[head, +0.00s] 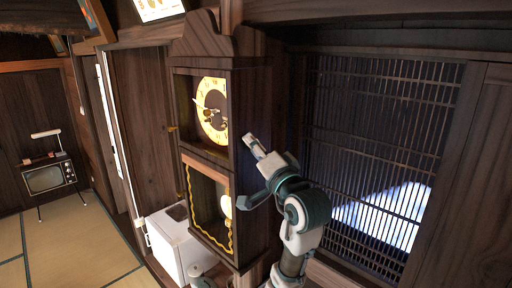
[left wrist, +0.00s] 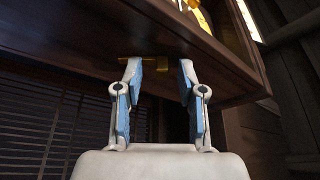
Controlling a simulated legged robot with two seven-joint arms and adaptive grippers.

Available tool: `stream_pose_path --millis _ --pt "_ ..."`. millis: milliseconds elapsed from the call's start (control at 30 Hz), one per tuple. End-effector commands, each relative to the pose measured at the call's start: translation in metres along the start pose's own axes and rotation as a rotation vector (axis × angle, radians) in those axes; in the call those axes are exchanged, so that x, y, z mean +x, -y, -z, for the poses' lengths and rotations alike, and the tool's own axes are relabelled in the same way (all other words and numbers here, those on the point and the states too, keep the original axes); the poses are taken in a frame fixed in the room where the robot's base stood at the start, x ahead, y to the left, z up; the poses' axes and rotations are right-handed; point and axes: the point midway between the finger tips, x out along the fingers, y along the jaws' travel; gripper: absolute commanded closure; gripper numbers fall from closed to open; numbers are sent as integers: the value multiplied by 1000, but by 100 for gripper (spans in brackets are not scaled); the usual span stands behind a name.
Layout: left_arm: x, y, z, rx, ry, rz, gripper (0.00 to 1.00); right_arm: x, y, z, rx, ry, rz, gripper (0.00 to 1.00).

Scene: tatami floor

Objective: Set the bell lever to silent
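The tall dark wooden clock (head: 246,110) stands at the centre of the head view, with a yellow dial (head: 211,108) and a lower window. In the left wrist view, a small brass piece (left wrist: 158,72), likely the bell lever, shows under the edge of the wooden case (left wrist: 120,30). My left gripper (head: 247,172) is open beside the clock's right side. In the left wrist view its fingers (left wrist: 159,65) stand either side of part of the brass piece, with a gap at the right finger. In the head view the lever is hidden. My right gripper is not seen.
A slatted lattice window (head: 375,130) is in the wall right of the clock. A white box-like cabinet (head: 170,240) stands left of the clock's foot. A small old television (head: 48,177) stands far left on the tatami (head: 75,240), where there is free floor.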

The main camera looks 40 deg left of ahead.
Motion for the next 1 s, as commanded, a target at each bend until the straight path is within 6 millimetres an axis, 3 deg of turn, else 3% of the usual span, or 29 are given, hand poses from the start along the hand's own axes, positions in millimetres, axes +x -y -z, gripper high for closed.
stream_pose_path --millis 33,167,367,567,800,833,900,933,1000 --pt "0 0 0 0 0 0 68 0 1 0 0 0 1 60" --pt "0 0 0 1 0 0 100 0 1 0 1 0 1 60" --pt "0 -2 0 -2 0 -1 100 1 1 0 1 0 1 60" --pt "-3 -6 -5 -91 1 34 100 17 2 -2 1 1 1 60" --pt "-2 -4 -4 -102 3 37 100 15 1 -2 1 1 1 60" --pt "-2 -4 -4 -102 3 37 83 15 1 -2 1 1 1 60" --pt "-2 -4 -4 -102 3 37 66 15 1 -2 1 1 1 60" --pt "-2 -4 -4 -102 3 37 60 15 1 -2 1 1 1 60" --pt "-2 -4 -4 -102 2 38 60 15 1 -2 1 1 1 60"
